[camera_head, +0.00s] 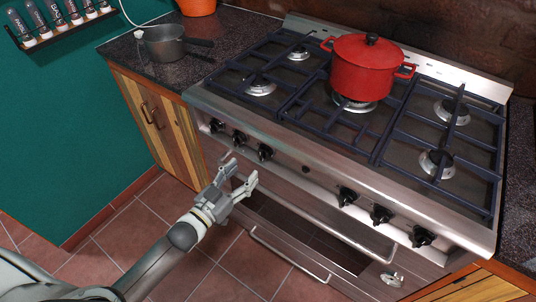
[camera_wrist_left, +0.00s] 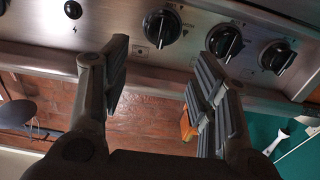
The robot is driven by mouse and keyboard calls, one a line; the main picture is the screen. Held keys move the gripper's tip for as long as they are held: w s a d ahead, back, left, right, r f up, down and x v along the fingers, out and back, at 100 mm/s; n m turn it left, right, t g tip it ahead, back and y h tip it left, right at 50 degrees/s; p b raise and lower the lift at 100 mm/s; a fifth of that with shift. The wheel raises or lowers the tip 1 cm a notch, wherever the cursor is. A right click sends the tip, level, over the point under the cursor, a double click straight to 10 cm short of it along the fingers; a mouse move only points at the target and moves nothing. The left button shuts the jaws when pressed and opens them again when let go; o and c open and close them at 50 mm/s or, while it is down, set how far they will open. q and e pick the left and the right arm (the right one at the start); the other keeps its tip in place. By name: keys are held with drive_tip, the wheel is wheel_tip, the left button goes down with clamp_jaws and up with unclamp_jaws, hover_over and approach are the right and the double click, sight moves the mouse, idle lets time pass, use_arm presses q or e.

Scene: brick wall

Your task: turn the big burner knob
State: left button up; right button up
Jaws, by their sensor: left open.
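The stove front carries several black knobs in two groups. The knob of the left group nearest the middle (camera_head: 265,153) shows in the left wrist view (camera_wrist_left: 162,28), ahead of and roughly between my fingers. Two more knobs of that group, the middle one (camera_wrist_left: 225,41) and the outer one (camera_wrist_left: 277,57), are to its right there. The right group includes a knob (camera_head: 347,196) right of the middle. I cannot tell which knob is for the big burner. My left gripper (camera_head: 241,172) is open and empty, below and in front of the left group, apart from the knobs.
A red pot (camera_head: 362,75) stands on the middle burner. A grey saucepan (camera_head: 164,44) is on the left counter. A long bar handle (camera_head: 310,222) crosses the stove front below the knobs, close to my gripper. The tiled floor in front is clear.

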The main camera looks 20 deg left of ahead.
sight(260, 154)
use_arm(q)
drive_tip(key=x, duration=0.8)
drive_tip(key=shift+w+d, duration=0.1)
drive_tip(key=shift+w, duration=0.15)
drive_tip(key=shift+w+d+f, duration=0.1)
drive_tip(key=shift+w+d, duration=0.1)
drive_tip(key=shift+w, duration=0.4)
use_arm(e)
drive_tip(key=shift+w+d+r, duration=0.2)
drive_tip(key=shift+d+r, duration=0.15)
use_arm(q)
drive_tip(key=shift+c, duration=0.5)
use_arm(e)
drive_tip(key=shift+a, duration=0.15)
use_arm(q)
drive_tip(key=c, duration=0.8)
use_arm(e)
drive_tip(key=shift+a, duration=0.1)
